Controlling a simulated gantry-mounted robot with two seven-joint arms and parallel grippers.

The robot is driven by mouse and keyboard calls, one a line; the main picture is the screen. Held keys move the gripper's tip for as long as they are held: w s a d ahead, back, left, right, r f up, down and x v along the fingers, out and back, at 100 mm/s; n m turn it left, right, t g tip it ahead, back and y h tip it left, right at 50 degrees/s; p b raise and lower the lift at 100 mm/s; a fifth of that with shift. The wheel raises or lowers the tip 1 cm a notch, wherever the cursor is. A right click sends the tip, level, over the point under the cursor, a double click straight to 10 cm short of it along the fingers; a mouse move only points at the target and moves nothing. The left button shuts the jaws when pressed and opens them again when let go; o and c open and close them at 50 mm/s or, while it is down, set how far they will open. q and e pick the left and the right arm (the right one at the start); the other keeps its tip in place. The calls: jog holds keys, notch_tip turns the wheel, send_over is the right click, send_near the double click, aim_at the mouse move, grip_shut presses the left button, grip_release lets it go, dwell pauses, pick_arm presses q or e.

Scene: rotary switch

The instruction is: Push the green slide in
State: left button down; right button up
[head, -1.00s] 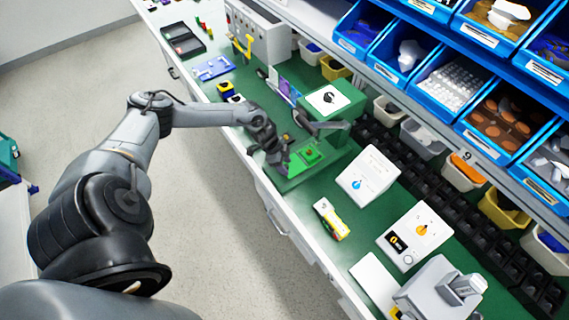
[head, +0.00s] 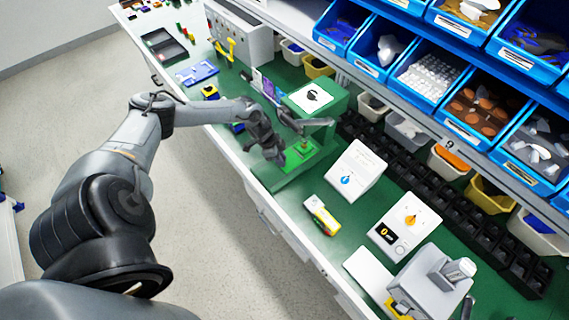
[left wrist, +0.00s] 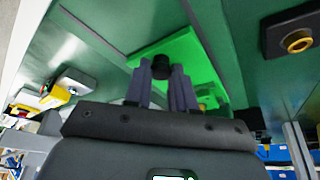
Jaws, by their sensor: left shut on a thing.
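The green slide (head: 300,150) is a bright green flat piece on the bench, in front of a darker green box (head: 322,98) with a white top plate. My left gripper (head: 274,152) is at the slide's near left end and hides part of it. In the left wrist view the slide (left wrist: 203,62) shows as a bright green plate just beyond the fingers. My left gripper (left wrist: 161,82) is shut on a dark round knob (left wrist: 161,66) at the slide's edge. How far the slide is in cannot be told. My right gripper is not in view.
A white box with a blue dial (head: 354,172) stands right of the slide, and one with an orange dial (head: 408,218) further right. A yellow and white block (head: 320,215) lies near the front edge. Blue bins (head: 430,78) overhang the back.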

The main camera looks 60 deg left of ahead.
pick_arm(q)
jog(key=shift+w, duration=0.1)
jog(key=c, duration=1.3)
grip_release()
jog(key=o, duration=0.4)
jog(key=shift+w, duration=0.15)
jog(key=shift+c, duration=0.2)
jog(key=p+v, duration=0.1)
jog(key=v, duration=1)
jog(key=shift+f, duration=0.1)
